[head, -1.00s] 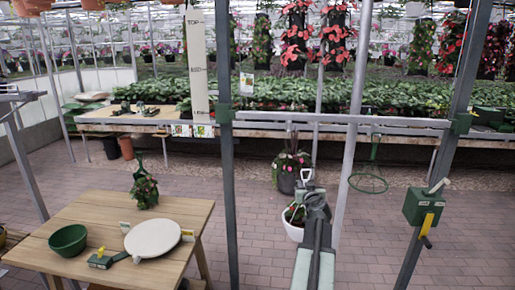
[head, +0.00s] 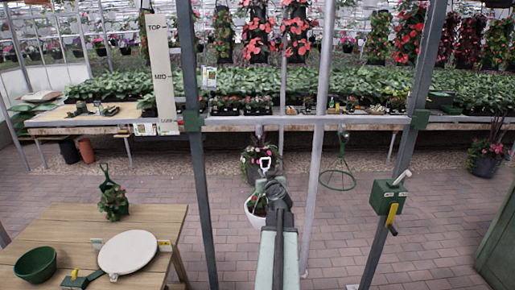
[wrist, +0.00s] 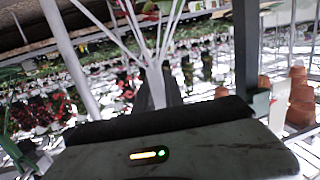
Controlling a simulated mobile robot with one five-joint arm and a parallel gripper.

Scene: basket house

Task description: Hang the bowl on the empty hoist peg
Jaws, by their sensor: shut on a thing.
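A white bowl (head: 255,212) with a leafy, pink-flowered plant hangs below my gripper (head: 266,160), partly hidden by my arm. My gripper is shut on the bowl's hanger; in the wrist view its pale strands (wrist: 150,40) fan out from the jaws. A grey hoist crossbar (head: 300,120) spans two dark posts beyond the gripper. A small peg-like piece (head: 260,132) shows on the bar almost straight above the gripper in the picture, with nothing visible hanging from it. Another peg (head: 343,131), farther right, carries a green ring hanger (head: 337,181). The bowl is apart from the bar.
A green crank box (head: 388,197) with a yellow handle is on the right post. A height board (head: 161,75) stands by the left post. A wooden table (head: 160,222) at left holds a green bowl (head: 36,264), a round white plate (head: 128,252) and a plant. Brick floor lies clear at right.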

